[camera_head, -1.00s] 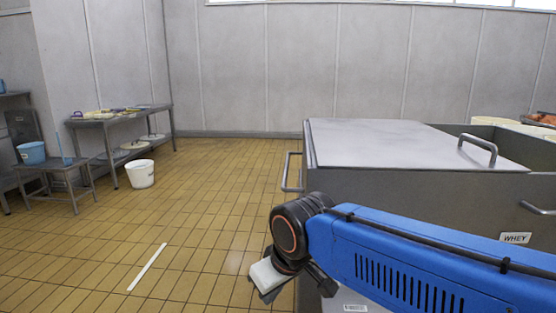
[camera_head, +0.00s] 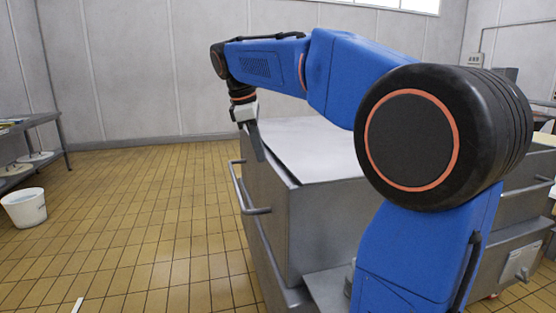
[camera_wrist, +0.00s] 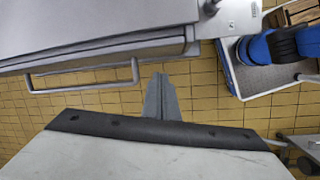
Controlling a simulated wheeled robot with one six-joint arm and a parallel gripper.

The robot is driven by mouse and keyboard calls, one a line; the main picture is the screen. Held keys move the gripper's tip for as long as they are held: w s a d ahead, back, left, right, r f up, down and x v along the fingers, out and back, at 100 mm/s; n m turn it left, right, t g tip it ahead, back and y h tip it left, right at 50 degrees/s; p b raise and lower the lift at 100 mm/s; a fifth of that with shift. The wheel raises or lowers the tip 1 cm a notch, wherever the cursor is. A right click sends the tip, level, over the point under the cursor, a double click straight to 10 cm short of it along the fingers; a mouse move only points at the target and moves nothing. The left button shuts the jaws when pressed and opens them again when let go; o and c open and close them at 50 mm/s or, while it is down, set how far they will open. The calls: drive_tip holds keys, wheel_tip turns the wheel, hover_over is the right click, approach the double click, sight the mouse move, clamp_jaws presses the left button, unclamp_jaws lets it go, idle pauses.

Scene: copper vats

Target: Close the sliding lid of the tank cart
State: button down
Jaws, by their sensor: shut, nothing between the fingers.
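The tank cart (camera_head: 269,218) is a grey metal box on the right half of the head view. Its flat grey lid (camera_head: 300,158) covers the part that shows; my blue arm hides the right part of the top and the lid's handle. My gripper (camera_head: 258,152) is shut and empty, pointing down at the left edge of the lid in that view; I cannot tell whether it touches. In the wrist view its fingers (camera_wrist: 160,97) are together, with floor tiles behind them and the cart (camera_wrist: 110,48) at upper left.
A bar handle (camera_head: 241,190) sticks out from the cart's left side and also shows in the wrist view (camera_wrist: 84,82). A white bucket (camera_head: 25,207) and a grey table (camera_head: 48,122) stand at far left. The tiled floor between is clear.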

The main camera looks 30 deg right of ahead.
drive_tip(key=w+d+r+n+g, duration=0.2)
drive_tip(key=w+r+n, duration=0.1)
drive_tip(key=w, duration=0.5)
approach(283, 171)
wheel_tip(283, 171, down, 5)
drive_tip(key=a, duration=0.3)
drive_tip(key=shift+s+d+h, duration=0.15)
drive_tip(key=shift+d+h, duration=0.25)
drive_tip(key=shift+d, duration=0.8)
drive_tip(key=shift+s+d, duration=0.2)
drive_tip(key=shift+d, duration=0.6)
drive_tip(key=s+d, duration=0.5)
drive_tip(key=d, duration=1.4)
drive_tip(key=s+d, duration=0.6)
drive_tip(key=d, duration=1.4)
drive_tip(key=s+d, duration=0.5)
drive_tip(key=d, duration=1.5)
drive_tip(key=shift+s, duration=0.4)
drive_tip(key=shift+s+d+r, duration=0.1)
drive_tip(key=shift+s+d, duration=0.1)
drive_tip(key=shift+d, duration=0.45)
drive_tip(key=shift+s+d, duration=0.1)
drive_tip(key=shift+r, duration=0.1)
